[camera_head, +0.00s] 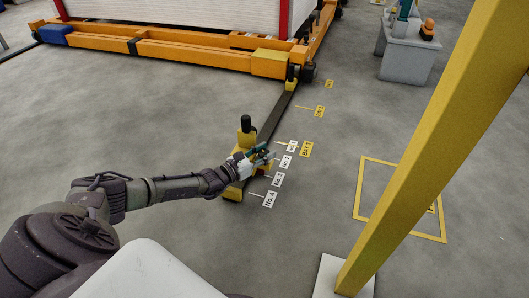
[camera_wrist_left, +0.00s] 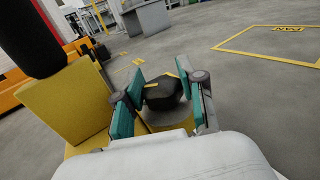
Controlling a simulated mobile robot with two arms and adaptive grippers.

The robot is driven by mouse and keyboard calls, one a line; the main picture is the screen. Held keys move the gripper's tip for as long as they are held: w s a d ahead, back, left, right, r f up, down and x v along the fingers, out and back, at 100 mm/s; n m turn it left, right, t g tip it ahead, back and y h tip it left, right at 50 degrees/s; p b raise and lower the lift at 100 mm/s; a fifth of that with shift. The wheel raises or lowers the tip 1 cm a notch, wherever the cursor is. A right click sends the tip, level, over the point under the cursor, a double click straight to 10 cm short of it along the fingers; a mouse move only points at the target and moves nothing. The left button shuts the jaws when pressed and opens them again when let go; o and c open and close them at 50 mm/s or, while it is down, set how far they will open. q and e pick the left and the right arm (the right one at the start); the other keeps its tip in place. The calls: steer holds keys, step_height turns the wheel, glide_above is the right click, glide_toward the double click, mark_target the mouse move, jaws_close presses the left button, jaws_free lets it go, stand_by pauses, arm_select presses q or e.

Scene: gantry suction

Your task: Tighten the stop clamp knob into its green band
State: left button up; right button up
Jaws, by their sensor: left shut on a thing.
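The yellow stop clamp (camera_head: 245,138) sits on the dark floor rail, with a black cylinder (camera_head: 246,123) on its top. It also shows in the left wrist view as a yellow block (camera_wrist_left: 72,100) at the left. My left gripper (camera_head: 262,155) is at the clamp's near right side. In the left wrist view its teal-padded fingers (camera_wrist_left: 160,98) are shut around the black knob (camera_wrist_left: 163,93). The knob has a yellow mark on its top and a grey disc beneath it. I cannot make out a green band. My right gripper is not in view.
The dark rail (camera_head: 268,119) runs up to an orange gantry base (camera_head: 170,52). Number labels (camera_head: 278,180) lie along the rail's right side. A yellow post (camera_head: 420,140) stands at right, near a yellow floor outline (camera_head: 398,230). A grey bench (camera_head: 407,58) stands at the back right.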

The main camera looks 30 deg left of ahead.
arm_select(q)
steer(key=shift+d, duration=0.2)
steer(key=o, duration=0.9)
steer(key=shift+a, duration=0.1)
steer(key=shift+s, duration=0.2)
steer(key=v, duration=1.1)
steer(key=shift+s+a, duration=0.15)
steer(key=shift+s, duration=0.15)
